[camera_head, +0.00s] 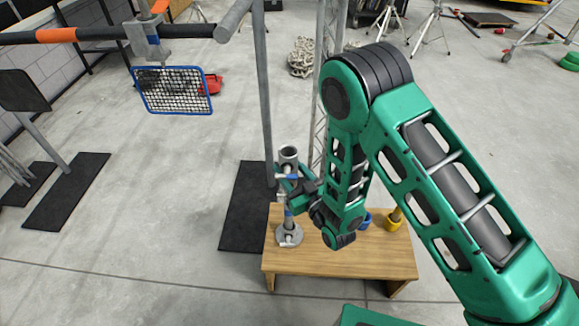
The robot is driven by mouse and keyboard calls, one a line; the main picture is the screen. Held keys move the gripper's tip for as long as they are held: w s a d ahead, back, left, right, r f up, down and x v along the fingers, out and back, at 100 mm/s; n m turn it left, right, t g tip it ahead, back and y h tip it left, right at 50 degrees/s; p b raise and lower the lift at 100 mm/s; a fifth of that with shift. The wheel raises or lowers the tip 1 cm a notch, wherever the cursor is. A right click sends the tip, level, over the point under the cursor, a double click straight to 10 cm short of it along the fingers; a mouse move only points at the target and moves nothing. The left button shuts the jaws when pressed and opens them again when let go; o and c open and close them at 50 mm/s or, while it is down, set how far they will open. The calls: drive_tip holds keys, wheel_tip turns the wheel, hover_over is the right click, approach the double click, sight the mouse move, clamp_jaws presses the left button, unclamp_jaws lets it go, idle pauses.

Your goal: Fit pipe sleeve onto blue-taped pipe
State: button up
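My gripper (287,181) reaches leftward at a slender upright grey pipe (289,226) on a round base at the bench's left end. A blue mark, which looks like tape, shows on the pipe just below the gripper. A wider grey tube with an open top, which looks like the pipe sleeve (289,157), stands upright at the gripper, in line above the pipe. Green finger parts lie around and beside it. Whether they press on it is too small to tell. The gripper hides the sleeve's lower end and the pipe's top, so I cannot tell whether they overlap.
A wooden bench (340,263) carries the pipe, a blue cup-like holder (366,221) and a yellow one (393,222). A tall grey pole (263,95) stands close behind the sleeve. The floor in front is clear.

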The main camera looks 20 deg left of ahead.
sight(293, 184)
drive_tip(key=shift+f, duration=1.6)
drive_tip(key=shift+f, duration=0.55)
drive_tip(key=o, duration=1.6)
